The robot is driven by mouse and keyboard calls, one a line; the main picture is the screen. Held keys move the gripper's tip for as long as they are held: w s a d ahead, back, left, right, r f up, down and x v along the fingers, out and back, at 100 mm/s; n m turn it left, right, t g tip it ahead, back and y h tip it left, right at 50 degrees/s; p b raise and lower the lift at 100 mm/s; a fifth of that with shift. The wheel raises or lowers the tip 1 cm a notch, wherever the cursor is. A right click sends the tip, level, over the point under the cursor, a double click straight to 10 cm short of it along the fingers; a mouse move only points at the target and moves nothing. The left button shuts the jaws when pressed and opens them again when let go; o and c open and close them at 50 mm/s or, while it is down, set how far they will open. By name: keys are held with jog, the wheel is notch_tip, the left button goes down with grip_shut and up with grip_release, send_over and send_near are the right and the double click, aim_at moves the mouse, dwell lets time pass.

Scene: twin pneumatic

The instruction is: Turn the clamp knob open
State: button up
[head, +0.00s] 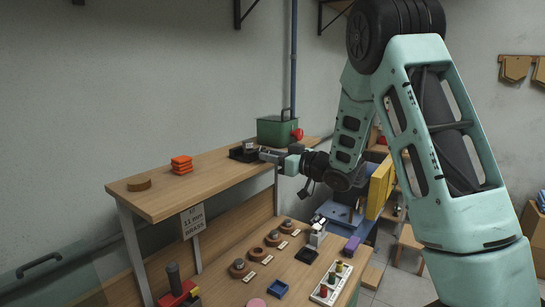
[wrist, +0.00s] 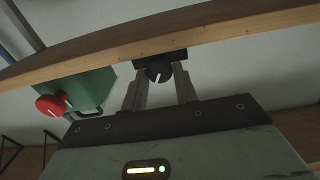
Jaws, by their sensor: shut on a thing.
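A round black knob (wrist: 159,72) with a short white mark sits at a dark block on the wooden shelf's edge. In the wrist view it lies between the two fingers of my gripper (wrist: 160,82), which are shut on it. The white mark points roughly down in that view. In the head view my gripper (head: 264,153) reaches the dark block (head: 243,154) from the right, and the knob is hidden there. No lettering shows which knob is the clamp's.
A green box (head: 276,130) with a red knob (head: 297,134) stands close by on the shelf (head: 160,198). Below, a workbench (head: 222,285) holds several small parts.

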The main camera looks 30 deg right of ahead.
jog(key=shift+f+b, duration=0.15)
jog(key=shift+b, duration=0.35)
jog(key=n+b, duration=0.6)
jog(key=b, duration=0.2)
jog(key=shift+b, duration=0.3)
jog(key=o, duration=1)
jog(key=shift+c, duration=0.2)
jog(key=shift+a, duration=0.1)
jog(key=shift+p, duration=0.3)
